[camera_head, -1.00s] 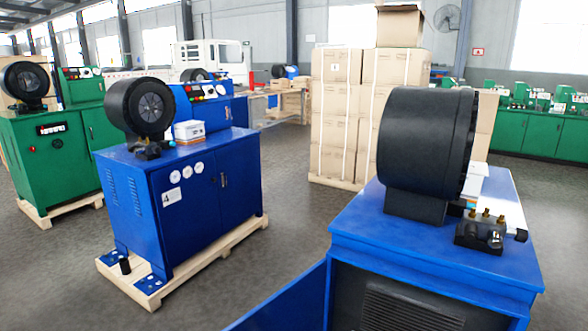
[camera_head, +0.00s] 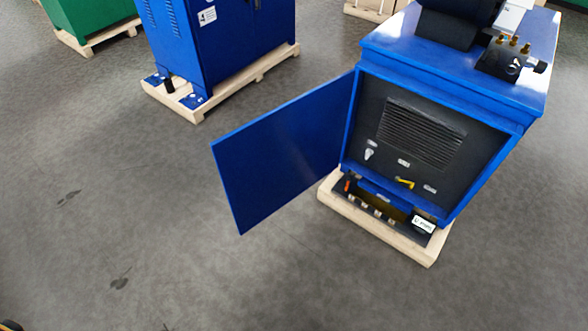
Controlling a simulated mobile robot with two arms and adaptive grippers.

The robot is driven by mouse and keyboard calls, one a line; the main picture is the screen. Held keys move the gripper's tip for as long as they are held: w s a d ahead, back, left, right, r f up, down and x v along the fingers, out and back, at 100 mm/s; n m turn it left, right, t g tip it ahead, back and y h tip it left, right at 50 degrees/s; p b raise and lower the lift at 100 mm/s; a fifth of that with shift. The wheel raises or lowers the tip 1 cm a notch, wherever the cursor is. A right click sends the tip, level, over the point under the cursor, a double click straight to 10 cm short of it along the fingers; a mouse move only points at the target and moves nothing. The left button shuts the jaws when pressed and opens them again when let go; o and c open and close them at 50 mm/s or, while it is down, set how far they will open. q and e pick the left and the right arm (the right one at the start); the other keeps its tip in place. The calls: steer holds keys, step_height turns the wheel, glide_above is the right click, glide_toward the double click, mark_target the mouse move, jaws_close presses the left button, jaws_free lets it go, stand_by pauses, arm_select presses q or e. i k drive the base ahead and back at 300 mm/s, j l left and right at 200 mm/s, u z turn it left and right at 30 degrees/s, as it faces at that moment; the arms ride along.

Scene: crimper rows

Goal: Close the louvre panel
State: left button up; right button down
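The louvre panel may be the blue door (camera_head: 285,150), which stands wide open to the left of the blue machine cabinet (camera_head: 470,80) at the right. The door is hinged at the cabinet's left front edge. Inside the opening is a dark inner face with a slatted louvre (camera_head: 422,133). Below the louvre are a yellow handle (camera_head: 404,182) and a few small labels and fittings. Neither gripper shows clearly; a small dark part at the lower left corner is too cut off to identify.
The cabinet stands on a pale wooden pallet (camera_head: 432,250). A second blue cabinet (camera_head: 215,45) on a pallet stands at the upper left, and a green one (camera_head: 90,15) behind it. The grey floor (camera_head: 150,230) in front and to the left is clear.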

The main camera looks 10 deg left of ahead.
mark_target(263, 164)
steer(key=k+z, duration=0.35)
steer(key=k+l+z, duration=0.1)
steer(key=z, duration=0.3)
steer(key=k+l+z, duration=0.15)
steer(key=z, duration=0.2)
steer(key=j+z, duration=0.45)
steer(key=j, duration=0.55)
steer(key=j+z, duration=0.5)
steer(key=j, duration=0.5)
steer(key=k+j, duration=0.1)
steer(key=j, duration=0.65)
steer(key=k+j, duration=0.1)
steer(key=j, duration=1.35)
steer(key=k+j, duration=0.15)
steer(key=j, duration=0.6)
